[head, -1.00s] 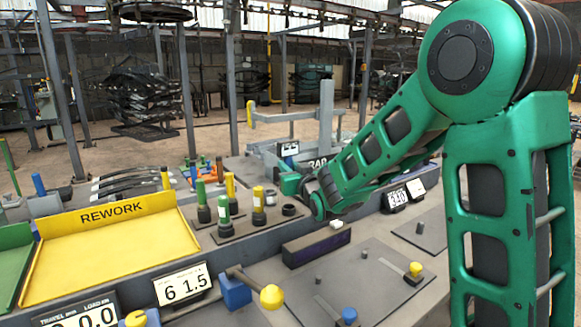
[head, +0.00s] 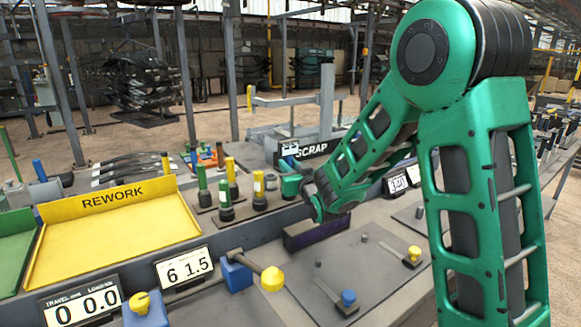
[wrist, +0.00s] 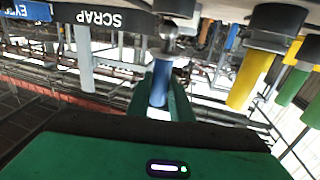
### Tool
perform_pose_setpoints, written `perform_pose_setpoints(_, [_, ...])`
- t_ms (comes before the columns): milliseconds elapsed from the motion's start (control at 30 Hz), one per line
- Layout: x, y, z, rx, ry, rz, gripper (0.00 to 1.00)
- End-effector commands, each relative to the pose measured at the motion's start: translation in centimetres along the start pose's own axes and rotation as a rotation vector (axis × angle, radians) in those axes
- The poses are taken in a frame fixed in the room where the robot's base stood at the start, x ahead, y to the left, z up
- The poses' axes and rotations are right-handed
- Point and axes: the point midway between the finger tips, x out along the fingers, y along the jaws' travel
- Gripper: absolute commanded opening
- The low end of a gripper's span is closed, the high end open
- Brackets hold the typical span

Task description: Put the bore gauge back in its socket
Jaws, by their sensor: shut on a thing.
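My gripper (wrist: 160,105) is shut on an upright blue handle, which I take to be the bore gauge (wrist: 159,85). The wrist view is upside down. A metal shaft runs from the handle toward a dark round collar (wrist: 175,6), which looks like a socket; I cannot tell whether the tip is in it. In the head view my gripper (head: 291,186) is at the right end of the gauge row, and the gauge is hidden there.
Green-handled (head: 224,195) and yellow-handled (head: 258,185) gauges stand close by on the left. A yellow REWORK tray (head: 110,240) lies further left. The SCRAP sign (head: 316,151) is behind my gripper. A bench plate with pegs (head: 370,270) lies in front.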

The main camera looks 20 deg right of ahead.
Motion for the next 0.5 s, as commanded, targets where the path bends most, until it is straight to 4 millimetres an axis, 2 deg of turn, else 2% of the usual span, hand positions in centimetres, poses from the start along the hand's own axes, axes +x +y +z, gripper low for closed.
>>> perform_pose_setpoints(500, [-0.52, 0.12, 0.04, 0.000, 0.001, 0.002, 0.00])
